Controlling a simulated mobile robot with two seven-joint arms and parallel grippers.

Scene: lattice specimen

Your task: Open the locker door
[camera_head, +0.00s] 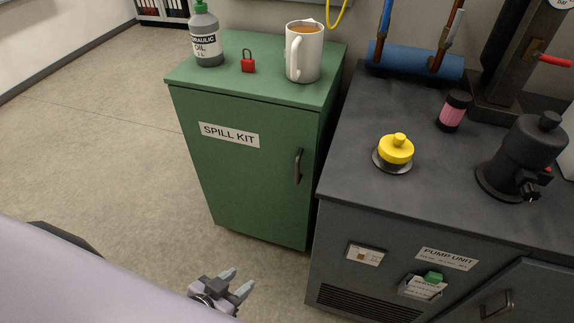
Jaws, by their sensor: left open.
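The green locker (190,77) stands left of the dark pump unit and bears a "SPILL KIT" label. Its door (240,175) looks shut. A dark vertical handle (298,166) sits near the door's right edge. My left gripper (238,281) is open and empty, low in the view, in front of and below the locker and apart from the door and handle. My right gripper is not in view.
On the locker stand a grey oil bottle (206,38), a red padlock (248,63) and a white mug (304,52). The pump unit (345,180) stands close on the right. The floor (90,130) at left is clear.

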